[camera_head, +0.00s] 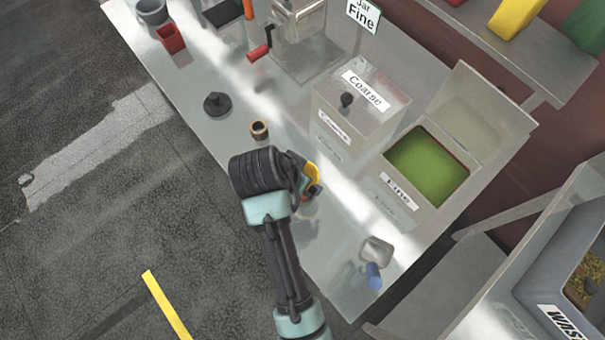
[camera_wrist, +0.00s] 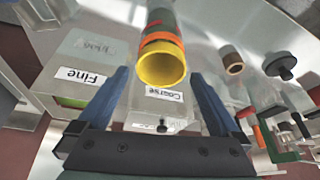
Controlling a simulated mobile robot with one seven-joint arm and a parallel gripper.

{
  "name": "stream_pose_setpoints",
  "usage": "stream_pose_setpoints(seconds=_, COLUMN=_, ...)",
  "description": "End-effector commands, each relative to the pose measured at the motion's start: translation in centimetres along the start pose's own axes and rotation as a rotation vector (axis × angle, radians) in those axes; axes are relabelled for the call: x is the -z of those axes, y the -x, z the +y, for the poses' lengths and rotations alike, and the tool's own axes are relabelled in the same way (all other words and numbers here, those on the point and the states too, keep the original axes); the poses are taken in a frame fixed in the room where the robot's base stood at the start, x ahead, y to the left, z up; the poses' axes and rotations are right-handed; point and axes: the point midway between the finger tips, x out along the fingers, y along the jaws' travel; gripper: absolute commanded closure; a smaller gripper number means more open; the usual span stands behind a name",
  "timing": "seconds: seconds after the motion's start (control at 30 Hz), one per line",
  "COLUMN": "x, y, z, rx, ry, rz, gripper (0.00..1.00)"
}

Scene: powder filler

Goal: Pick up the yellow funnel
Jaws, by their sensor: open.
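The yellow funnel (camera_wrist: 162,68) shows in the wrist view as a round yellow rim facing the camera. Orange, green and red parts show behind it, and I cannot tell whether they are separate pieces. In the head view, a yellow part (camera_head: 312,171) shows just right of my wrist, mostly hidden by it. My gripper (camera_wrist: 158,74) is open, with one blue finger on each side of the yellow rim in the wrist view. Visible gaps separate both fingers from the rim. Whether the rim lies between the fingertips or beyond them is hard to tell.
A lidded "Coarse" box (camera_head: 335,125) and an open "Fine" box (camera_head: 388,178) with green content stand on the grey bench. A blue-handled scoop (camera_head: 374,272) lies near the bench's front right.

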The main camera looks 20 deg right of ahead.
Motion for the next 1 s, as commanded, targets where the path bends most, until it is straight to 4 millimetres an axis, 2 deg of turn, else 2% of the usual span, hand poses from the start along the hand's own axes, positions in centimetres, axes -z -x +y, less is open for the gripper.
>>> stream_pose_setpoints(seconds=0.33, x=-0.1, y=-4.0, z=-0.2, rx=-0.001, ry=0.0, rz=-0.002, gripper=0.0)
stream_pose_setpoints(seconds=0.67, x=-0.1, y=-4.5, z=-0.2, rx=0.001, ry=0.0, rz=-0.001, gripper=0.0)
stream_pose_setpoints(seconds=1.0, x=-0.1, y=-4.5, z=-0.2, rx=0.0, ry=0.0, rz=-0.001, gripper=0.61)
